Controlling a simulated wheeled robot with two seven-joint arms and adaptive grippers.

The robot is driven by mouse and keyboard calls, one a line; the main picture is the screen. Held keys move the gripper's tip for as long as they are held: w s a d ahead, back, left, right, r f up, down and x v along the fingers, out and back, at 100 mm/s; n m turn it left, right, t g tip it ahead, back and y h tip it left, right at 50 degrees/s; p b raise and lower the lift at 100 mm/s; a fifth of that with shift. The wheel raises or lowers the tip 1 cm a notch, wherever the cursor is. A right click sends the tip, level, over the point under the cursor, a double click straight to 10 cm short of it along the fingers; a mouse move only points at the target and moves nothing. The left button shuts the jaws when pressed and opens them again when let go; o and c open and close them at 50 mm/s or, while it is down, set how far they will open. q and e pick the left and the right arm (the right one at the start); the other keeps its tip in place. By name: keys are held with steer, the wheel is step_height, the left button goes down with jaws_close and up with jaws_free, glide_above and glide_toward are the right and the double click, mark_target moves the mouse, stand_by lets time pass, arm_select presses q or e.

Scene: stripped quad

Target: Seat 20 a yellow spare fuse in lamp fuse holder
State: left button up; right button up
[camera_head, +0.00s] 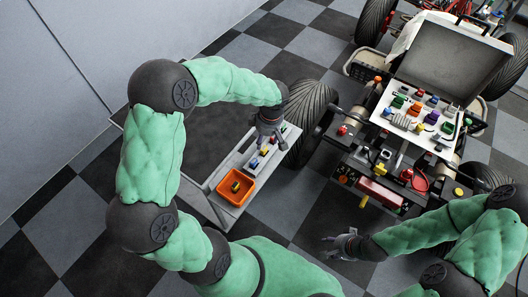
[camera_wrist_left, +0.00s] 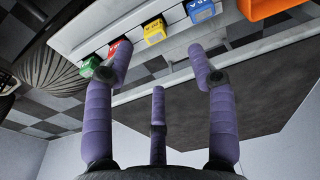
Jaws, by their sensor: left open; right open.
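A yellow fuse (camera_wrist_left: 154,31) marked with print sits in a pale rack (camera_wrist_left: 75,30), between a red fuse (camera_wrist_left: 118,45) and a blue fuse (camera_wrist_left: 200,10); a green fuse (camera_wrist_left: 90,64) is at the end. In the head view the yellow fuse (camera_head: 264,152) is small. My left gripper (camera_head: 268,130) is over the rack, open and empty; in the left wrist view its fingers (camera_wrist_left: 160,62) are spread, with the yellow fuse beyond the gap. One finger overlaps the red fuse; contact is unclear. My right gripper (camera_head: 345,243) is open and empty. I cannot tell which part is the lamp fuse holder.
An orange bin (camera_head: 221,184) with a yellow piece inside stands beside the rack on a dark-topped side table (camera_head: 203,120). The stripped quad at right carries a white panel (camera_head: 391,114) with several coloured parts. A black tyre (camera_head: 312,112) stands close to the rack. Checkered floor lies between.

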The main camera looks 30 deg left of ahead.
mark_target(264, 148)
arm_select(q)
steer(key=f, duration=0.1)
steer(key=f+b, duration=0.1)
steer(key=f, duration=0.1)
steer(key=shift+w+a+f, duration=0.1)
steer(key=shift+a+f, duration=0.1)
steer(key=shift+f, duration=0.1)
steer(key=shift+w+a+f+b, duration=0.15)
steer(key=shift+f+b, duration=0.4)
steer(key=shift+f, duration=0.75)
steer(key=shift+w+a+f+b, duration=0.15)
steer(key=shift+f+b, duration=0.35)
steer(key=shift+f, duration=0.8)
steer(key=shift+d, duration=0.1)
jaws_close()
